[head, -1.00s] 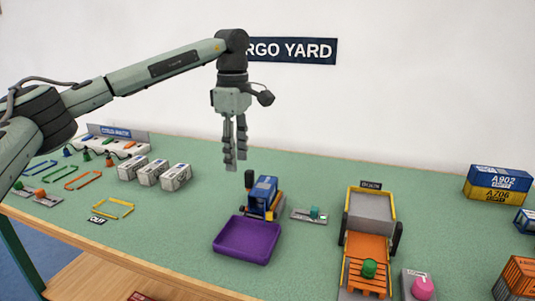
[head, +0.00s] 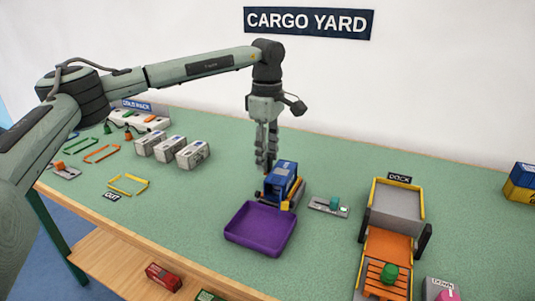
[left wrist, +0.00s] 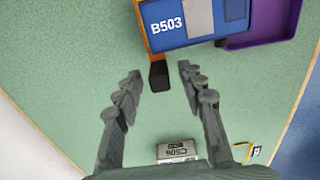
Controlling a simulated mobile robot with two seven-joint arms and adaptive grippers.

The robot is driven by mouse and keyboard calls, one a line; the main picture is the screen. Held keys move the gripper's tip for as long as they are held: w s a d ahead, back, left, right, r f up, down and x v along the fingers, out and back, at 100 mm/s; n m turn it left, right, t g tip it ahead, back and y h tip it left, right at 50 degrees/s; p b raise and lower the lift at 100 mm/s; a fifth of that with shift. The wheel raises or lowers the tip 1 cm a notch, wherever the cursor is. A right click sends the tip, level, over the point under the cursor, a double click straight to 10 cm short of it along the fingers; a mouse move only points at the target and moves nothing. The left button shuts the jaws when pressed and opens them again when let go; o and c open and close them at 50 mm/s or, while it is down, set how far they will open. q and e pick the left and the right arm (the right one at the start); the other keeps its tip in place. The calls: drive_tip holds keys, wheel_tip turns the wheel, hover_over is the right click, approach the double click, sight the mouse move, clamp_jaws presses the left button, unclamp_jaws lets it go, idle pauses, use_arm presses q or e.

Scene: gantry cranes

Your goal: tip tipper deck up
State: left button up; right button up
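The tipper (head: 292,198) has an orange and yellow deck carrying a blue container (head: 281,177), marked B503 in the left wrist view (left wrist: 180,22). The deck looks level. A black handle (left wrist: 159,74) sticks out at the deck's end; in the head view my gripper hides it. A purple tray (head: 262,230) stands at the tipper's near side. My left gripper (head: 266,165) points down just behind the container. In the left wrist view its fingers (left wrist: 158,80) are apart, with the handle between and beyond the tips; no contact is clear. My right gripper is not in view.
Several white containers (head: 172,147) stand to the left, near a yellow frame (head: 128,184). The dock (head: 398,203) stands at the right. The green tabletop behind the tipper is clear.

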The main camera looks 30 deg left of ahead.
use_arm(q)
drive_tip(key=shift+c, duration=0.5)
clamp_jaws()
